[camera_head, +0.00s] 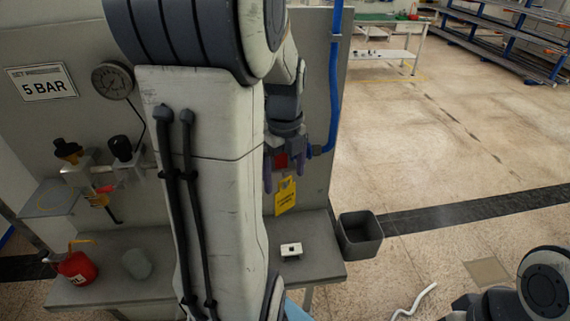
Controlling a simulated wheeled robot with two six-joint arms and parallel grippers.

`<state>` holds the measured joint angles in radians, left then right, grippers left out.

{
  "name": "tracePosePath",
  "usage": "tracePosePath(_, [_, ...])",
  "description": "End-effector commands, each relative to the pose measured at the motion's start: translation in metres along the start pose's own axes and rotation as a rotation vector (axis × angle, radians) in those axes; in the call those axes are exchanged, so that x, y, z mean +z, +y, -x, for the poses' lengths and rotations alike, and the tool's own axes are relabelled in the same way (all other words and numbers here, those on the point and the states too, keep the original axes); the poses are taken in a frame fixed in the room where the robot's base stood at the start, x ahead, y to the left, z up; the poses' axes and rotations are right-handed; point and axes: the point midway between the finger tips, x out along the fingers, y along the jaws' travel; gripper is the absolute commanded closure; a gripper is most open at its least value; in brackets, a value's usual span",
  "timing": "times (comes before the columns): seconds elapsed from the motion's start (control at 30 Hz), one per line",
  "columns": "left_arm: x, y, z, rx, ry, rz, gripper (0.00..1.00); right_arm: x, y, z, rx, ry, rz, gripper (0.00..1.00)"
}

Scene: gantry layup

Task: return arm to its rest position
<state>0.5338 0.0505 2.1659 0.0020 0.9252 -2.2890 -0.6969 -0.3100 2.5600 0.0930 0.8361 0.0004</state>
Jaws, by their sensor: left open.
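My left arm comes down through the middle of the view and covers part of the grey panel and bench. My left gripper (284,170) hangs in front of the panel, pointing down, with its two fingers apart. A small red block (281,161) shows between the fingers, and a yellow tag (286,196) hangs just below. I cannot tell whether the fingers touch either one. Part of my right arm shows in the lower right corner; its gripper is not in view.
The grey bench (320,262) holds a small white box (291,250), a red oil can (77,268) and a grey lump (137,264). Valves (75,165) and a gauge (112,80) are on the panel. A dark bin (360,235) stands right of the bench; floor beyond is open.

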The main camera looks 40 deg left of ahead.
Motion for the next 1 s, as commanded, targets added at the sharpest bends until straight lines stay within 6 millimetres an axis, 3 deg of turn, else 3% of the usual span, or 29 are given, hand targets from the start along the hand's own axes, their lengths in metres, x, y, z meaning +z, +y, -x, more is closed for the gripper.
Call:
tracePosePath(0.1, [0.001,-0.001,0.021,-0.004,-0.004,0.000,0.00,0.000,0.000,-0.004,0.000,0.000,-0.001,0.18])
tracePosePath(0.3, [0.000,0.000,0.042,-0.001,-0.001,0.000,0.00,0.000,0.001,-0.006,0.000,0.000,-0.001,0.18])
tracePosePath(0.67, [-0.009,-0.004,0.042,-0.001,0.002,0.017,0.00,0.000,0.001,-0.008,0.000,0.000,-0.001,0.18])
tracePosePath(0.77, [-0.034,-0.013,0.034,-0.006,0.004,0.077,0.00,0.001,0.001,-0.013,0.000,0.000,-0.001,0.18])
tracePosePath(1.0, [-0.144,-0.027,0.001,-0.020,0.028,0.384,0.00,0.002,0.002,-0.029,0.000,0.000,-0.001,0.18])
